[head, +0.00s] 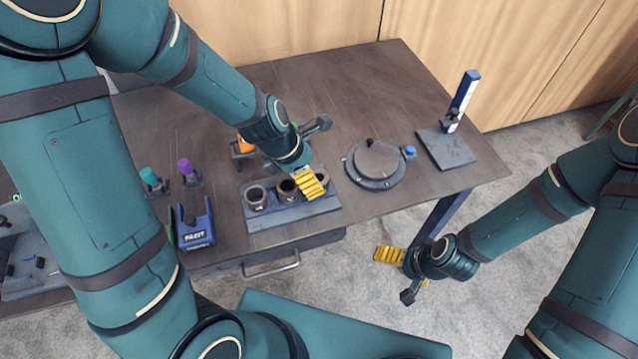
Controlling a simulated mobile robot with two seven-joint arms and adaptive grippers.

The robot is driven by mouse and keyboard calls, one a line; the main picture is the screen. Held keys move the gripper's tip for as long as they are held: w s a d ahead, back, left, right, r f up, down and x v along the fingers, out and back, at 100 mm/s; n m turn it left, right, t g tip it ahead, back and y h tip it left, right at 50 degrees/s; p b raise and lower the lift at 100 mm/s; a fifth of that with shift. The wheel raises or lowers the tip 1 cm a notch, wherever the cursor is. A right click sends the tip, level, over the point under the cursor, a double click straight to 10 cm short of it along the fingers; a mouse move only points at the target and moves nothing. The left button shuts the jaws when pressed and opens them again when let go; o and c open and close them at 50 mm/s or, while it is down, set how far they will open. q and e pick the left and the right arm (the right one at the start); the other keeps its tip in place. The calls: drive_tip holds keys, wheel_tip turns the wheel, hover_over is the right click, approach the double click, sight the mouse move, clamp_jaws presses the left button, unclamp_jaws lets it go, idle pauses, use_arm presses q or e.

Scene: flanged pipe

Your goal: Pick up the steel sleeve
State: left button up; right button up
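A blue-grey rack (290,215) near the table's front edge holds dark, round, open-topped metal pieces in a row. The left one (256,198) and the middle one (287,191) show, and part of another (322,176) shows at the right. I cannot tell which of them is the steel sleeve. My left gripper (311,184) points down over the rack's right part, its yellow finger covering some of it. Whether it is shut on a piece is hidden. My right gripper (406,268) is beyond the table's front edge, over the floor, with its yellow fingers apart and empty.
A round grey plate with a dark knob (377,162) lies right of the rack. A blue post on a grey base (446,148) stands at the right end. A blue holder (195,226) and teal- and purple-topped items (185,167) are at left. A drawer handle (272,268) juts out below.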

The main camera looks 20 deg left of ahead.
sight(322, 175)
use_arm(q)
drive_tip(key=b+x, duration=0.2)
drive_tip(key=x, duration=0.3)
drive_tip(key=shift+w+d, duration=0.1)
drive_tip(key=shift+d, duration=0.1)
drive_tip(key=shift+c, duration=0.2)
drive_tip(key=shift+r, duration=0.1)
drive_tip(key=c, duration=1.3)
